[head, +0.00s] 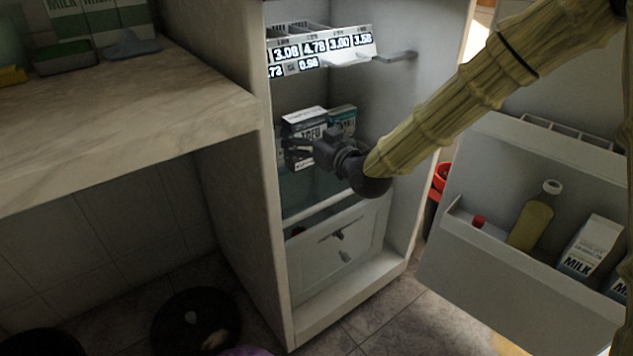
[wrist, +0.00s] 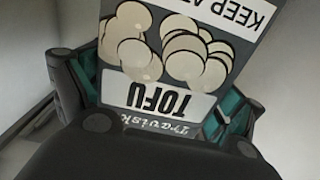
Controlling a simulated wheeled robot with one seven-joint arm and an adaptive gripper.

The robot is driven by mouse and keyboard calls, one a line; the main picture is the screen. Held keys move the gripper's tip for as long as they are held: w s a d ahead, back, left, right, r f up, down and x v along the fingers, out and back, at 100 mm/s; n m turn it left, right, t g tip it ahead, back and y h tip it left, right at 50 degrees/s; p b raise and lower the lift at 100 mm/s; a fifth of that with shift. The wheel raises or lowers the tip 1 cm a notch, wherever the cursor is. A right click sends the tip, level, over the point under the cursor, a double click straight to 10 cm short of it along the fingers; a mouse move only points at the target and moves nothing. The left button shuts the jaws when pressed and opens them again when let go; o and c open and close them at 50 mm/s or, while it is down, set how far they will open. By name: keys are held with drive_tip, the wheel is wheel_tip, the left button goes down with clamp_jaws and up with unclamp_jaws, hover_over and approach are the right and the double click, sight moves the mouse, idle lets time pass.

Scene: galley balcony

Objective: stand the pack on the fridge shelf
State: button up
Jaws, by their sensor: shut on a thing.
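A tofu pack (head: 304,122) with a white and dark face is inside the open fridge (head: 265,200), at the level of the middle shelf. My gripper (head: 305,150) reaches in from the right and is shut on the pack. The wrist view shows the tofu pack (wrist: 170,60) close up, its print upside down, between the dark fingers. A green and white pack (head: 343,117) stands just behind and to the right. The glass shelf (head: 300,195) shows below my gripper. Whether the tofu pack touches the shelf is hidden.
A shelf with price labels (head: 325,48) is above. The open fridge door (head: 510,230) at the right holds a bottle (head: 536,215) and milk cartons (head: 592,246). A stone counter (head: 110,120) with milk packs (head: 95,22) is at the left. A dark round bin (head: 196,318) stands on the floor.

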sight(305, 166)
drive_tip(key=f+b, duration=0.1)
drive_tip(key=f, duration=0.2)
drive_tip(key=f+b, duration=0.1)
drive_tip(key=f, duration=0.1)
drive_tip(key=shift+a+f+b, duration=0.2)
drive_tip(key=shift+f+b, duration=1.15)
drive_tip(key=shift+f, duration=1.05)
drive_tip(key=shift+f, duration=0.15)
drive_tip(key=o, duration=0.9)
